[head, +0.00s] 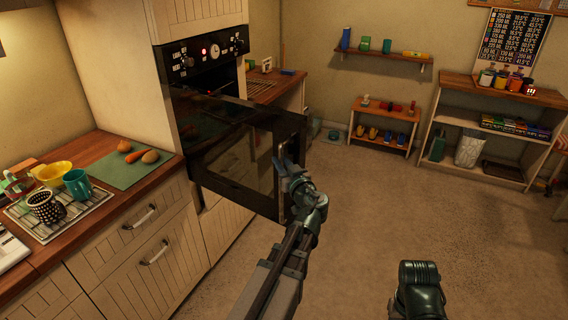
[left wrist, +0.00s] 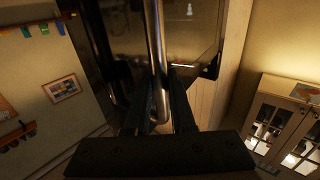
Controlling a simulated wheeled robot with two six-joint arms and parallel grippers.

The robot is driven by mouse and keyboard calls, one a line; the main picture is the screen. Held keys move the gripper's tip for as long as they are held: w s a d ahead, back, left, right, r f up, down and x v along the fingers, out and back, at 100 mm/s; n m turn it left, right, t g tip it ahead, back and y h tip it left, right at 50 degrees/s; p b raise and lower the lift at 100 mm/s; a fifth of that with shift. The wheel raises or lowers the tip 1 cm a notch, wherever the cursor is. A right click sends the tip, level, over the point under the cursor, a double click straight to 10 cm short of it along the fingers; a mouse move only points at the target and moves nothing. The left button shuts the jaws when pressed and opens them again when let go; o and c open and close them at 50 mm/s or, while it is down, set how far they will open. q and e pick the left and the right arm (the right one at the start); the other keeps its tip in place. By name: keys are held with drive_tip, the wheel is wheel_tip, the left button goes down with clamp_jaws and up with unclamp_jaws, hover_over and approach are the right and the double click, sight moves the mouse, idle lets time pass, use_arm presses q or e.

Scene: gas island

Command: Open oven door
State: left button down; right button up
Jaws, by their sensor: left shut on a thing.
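The oven (head: 225,48) is set in a tall cream cabinet on the left, with a black control panel and a clock. Its dark glass door (head: 235,150) stands partly open, swung out into the room, with a dark gap above its top edge. The upright metal handle (head: 283,150) is at the door's free right edge. My left gripper (head: 288,170) is shut on the handle. In the left wrist view the handle bar (left wrist: 155,45) runs down between the two fingers (left wrist: 160,112). Only a dark link of my right arm shows at the bottom right; its gripper is out of view.
A wooden counter (head: 105,220) holds a green cutting board (head: 128,166) with vegetables, a yellow bowl (head: 52,173) and mugs. Drawers are below it. A small shelf (head: 382,128) and a larger one (head: 490,130) stand against the far walls. The floor (head: 365,205) between is clear.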

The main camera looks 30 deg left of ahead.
use_arm(q)
drive_tip(key=shift+a, duration=0.15)
drive_tip(key=c, duration=0.8)
unclamp_jaws()
drive_tip(key=shift+a, duration=0.15)
drive_tip(key=shift+o, duration=0.2)
drive_tip(key=shift+d, duration=0.2)
drive_tip(key=v, duration=0.7)
drive_tip(key=shift+s, duration=0.2)
drive_tip(key=shift+d, duration=0.15)
